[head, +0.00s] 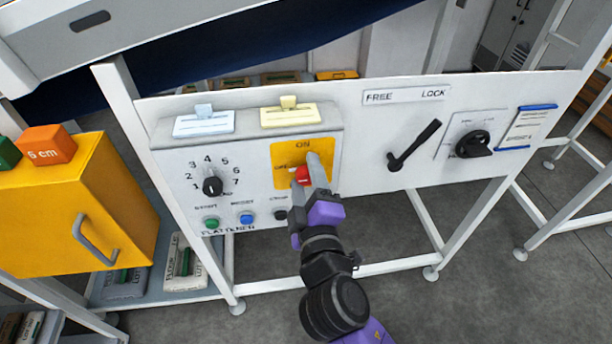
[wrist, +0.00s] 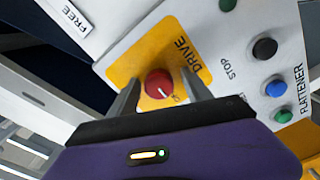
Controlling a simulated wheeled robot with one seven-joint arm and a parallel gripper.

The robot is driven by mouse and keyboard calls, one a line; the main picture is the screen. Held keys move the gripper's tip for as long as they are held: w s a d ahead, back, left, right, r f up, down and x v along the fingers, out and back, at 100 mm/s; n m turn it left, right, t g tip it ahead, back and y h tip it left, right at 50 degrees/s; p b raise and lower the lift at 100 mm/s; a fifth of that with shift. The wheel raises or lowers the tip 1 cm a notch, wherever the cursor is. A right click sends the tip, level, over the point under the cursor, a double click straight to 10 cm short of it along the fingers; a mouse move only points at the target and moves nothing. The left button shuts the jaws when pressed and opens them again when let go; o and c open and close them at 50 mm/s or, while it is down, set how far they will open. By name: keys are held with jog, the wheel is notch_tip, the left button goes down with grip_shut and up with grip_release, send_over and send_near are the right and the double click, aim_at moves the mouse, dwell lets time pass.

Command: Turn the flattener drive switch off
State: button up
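The flattener drive switch is a round red knob (head: 301,175) on a yellow plate (head: 287,150), with "ON" printed above it in the head view. In the wrist view the red knob (wrist: 158,83) shows a pale pointer line toward the lower right, and "DRIVE" is printed beside it. My gripper (head: 312,172) is at the plate and partly hides the knob in the head view. In the wrist view my gripper (wrist: 160,95) has one finger on each side of the knob, with yellow plate showing in the gaps.
The same panel has a numbered black dial (head: 212,186), green (head: 211,223), blue (head: 246,218) and black (head: 280,214) buttons, and a black FREE/LOCK lever (head: 413,146). Another black rotary switch (head: 473,144) is further right. A yellow box (head: 80,210) stands left.

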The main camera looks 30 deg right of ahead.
jog(key=b+v, duration=0.2)
jog(key=v, duration=0.5)
jog(key=shift+s+b, duration=0.35)
jog(key=shift+b, duration=0.05)
jog(key=shift+a, duration=0.1)
